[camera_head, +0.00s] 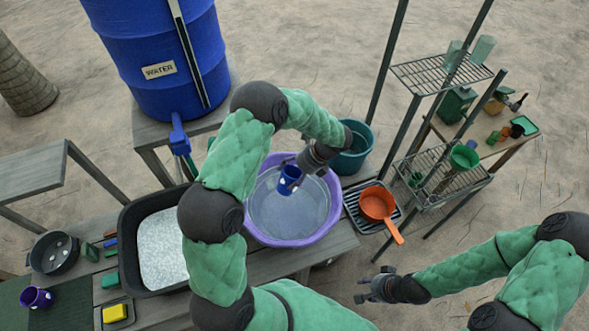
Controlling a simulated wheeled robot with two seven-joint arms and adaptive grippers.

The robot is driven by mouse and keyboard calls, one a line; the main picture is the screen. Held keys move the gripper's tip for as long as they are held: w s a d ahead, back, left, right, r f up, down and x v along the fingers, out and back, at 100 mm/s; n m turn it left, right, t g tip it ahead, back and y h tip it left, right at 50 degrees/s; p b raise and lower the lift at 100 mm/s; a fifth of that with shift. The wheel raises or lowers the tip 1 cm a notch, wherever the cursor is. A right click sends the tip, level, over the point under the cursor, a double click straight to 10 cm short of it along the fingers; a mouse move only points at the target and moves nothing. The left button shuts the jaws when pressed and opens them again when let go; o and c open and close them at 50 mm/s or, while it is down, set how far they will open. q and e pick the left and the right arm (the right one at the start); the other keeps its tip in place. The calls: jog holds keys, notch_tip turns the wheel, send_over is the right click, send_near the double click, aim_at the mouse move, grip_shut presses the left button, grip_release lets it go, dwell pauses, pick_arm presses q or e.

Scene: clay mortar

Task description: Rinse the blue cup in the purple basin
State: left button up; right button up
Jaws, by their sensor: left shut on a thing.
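The blue cup (289,182) is at the purple basin (302,241), over its water (285,213). My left gripper (296,169) reaches in from the basin's upper right and is shut on the cup. The cup looks tilted, with its dark opening partly showing. I cannot tell whether its bottom touches the water. My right gripper (368,289) is over the bare ground at the lower right, away from the basin; its fingers look apart and empty.
A black tub (128,240) with pale contents stands left of the basin. A teal bucket (352,150), an orange pan (377,203) on a rack and a wire shelf (445,72) stand right. The blue water barrel (150,50) is behind. A purple cup (36,297) stands lower left.

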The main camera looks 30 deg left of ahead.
pick_arm(q)
notch_tip(320, 180, down, 18)
jog(key=b, duration=1.3)
jog(key=shift+b, duration=0.35)
jog(key=shift+f+b, duration=0.3)
jog(key=shift+f, duration=0.4)
jog(key=shift+r, duration=0.2)
jog(key=shift+a, duration=0.1)
